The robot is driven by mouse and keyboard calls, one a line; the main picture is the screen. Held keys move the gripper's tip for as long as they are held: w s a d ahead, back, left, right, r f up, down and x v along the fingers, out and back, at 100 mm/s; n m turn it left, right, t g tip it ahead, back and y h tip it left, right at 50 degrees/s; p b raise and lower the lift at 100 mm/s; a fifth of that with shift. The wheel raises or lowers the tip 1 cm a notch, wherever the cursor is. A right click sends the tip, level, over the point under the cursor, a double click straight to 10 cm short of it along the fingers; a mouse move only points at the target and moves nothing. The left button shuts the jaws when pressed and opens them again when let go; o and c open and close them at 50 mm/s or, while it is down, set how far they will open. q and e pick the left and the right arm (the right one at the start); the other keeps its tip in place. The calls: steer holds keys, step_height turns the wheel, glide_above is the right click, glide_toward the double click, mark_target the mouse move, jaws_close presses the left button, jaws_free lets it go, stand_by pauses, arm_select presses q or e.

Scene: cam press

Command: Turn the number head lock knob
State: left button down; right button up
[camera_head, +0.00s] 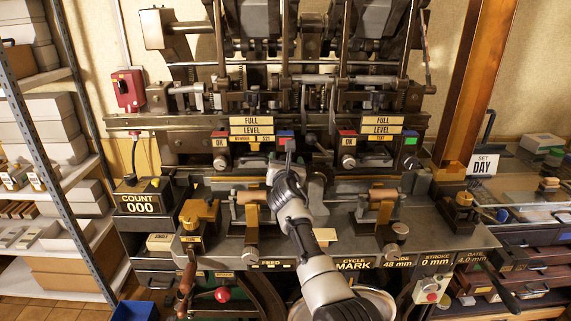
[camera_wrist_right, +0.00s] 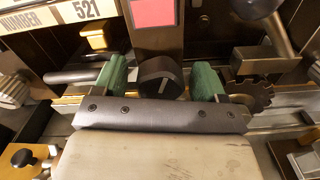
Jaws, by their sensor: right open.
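A round black knob (camera_wrist_right: 161,78) with a pale line on its face shows in the right wrist view, below a pink-red plate. I take it for the number head lock knob; in the head view my gripper seems to hide it. My right gripper (camera_wrist_right: 160,82) is open, with one green finger on each side of the knob. A narrow gap shows on both sides, so no contact is visible. In the head view my right gripper (camera_head: 284,158) reaches up to the middle of the press, beneath the number head's labels. My left gripper is not in view.
A toothed dark wheel (camera_wrist_right: 250,95) sits close to the right finger. A horizontal dark rod (camera_wrist_right: 72,76) lies by the left finger, under a NUMBER 521 plate (camera_wrist_right: 70,14). A red wall switch (camera_head: 128,90) hangs at left.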

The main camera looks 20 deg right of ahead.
steer(key=c, duration=0.9)
